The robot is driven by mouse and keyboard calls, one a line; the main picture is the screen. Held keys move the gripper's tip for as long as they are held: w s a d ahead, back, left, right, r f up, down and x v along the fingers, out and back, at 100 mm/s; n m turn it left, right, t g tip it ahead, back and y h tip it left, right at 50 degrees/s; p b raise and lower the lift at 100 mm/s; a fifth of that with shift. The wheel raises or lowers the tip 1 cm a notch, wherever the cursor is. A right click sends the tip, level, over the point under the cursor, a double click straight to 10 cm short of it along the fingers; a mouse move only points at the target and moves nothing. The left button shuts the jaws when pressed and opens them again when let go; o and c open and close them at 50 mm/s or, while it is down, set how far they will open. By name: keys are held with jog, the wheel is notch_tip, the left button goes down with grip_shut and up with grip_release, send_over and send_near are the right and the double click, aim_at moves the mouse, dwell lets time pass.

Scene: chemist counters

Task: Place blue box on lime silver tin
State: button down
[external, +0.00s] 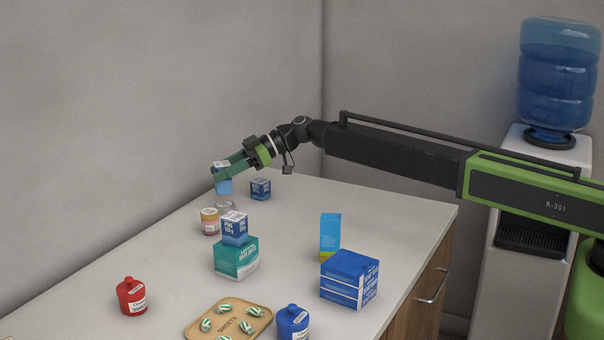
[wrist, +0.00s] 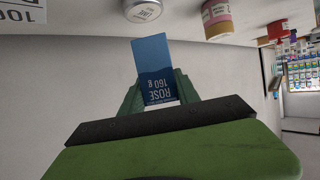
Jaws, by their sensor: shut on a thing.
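The blue box (wrist: 152,55), labelled "ROSE 160 g", is held between the fingers of my gripper (wrist: 160,95). In the external view my gripper (external: 222,171) is at the far left of the counter, shut on this box (external: 224,187), which shows just below the fingers. The lime silver tin (wrist: 143,11) is round, with a white label on its lid, beyond the box at the top of the wrist view. In the external view the tin (external: 225,206) is a small grey top partly hidden behind other goods. The box is apart from the tin in the wrist view.
A pink-labelled jar (external: 210,222) stands by the tin. A dark blue box (external: 260,188) is right of my gripper. A blue-white box (external: 235,229) sits on a teal box (external: 236,258). A red jar (external: 132,296), a sweets tray (external: 190,331) and blue boxes (external: 349,280) are nearer.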

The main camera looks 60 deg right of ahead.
aim_at(224, 181)
notch_tip(224, 181, down, 4)
jog(key=b, duration=0.2)
jog(key=shift+r+b, duration=0.15)
jog(key=shift+b, duration=0.2)
jog(key=shift+r, duration=0.2)
jog(key=shift+f, duration=0.15)
jog(key=c, duration=0.9)
grip_release()
jog(key=shift+s+d+r+p, duration=0.1)
jog(key=shift+r+p, duration=0.2)
jog(key=shift+p, duration=0.05)
jog(key=p+v, duration=0.4)
jog(key=v, duration=0.7)
jog(key=shift+s+d+r, duration=0.1)
jog(key=shift+s+d, duration=0.15)
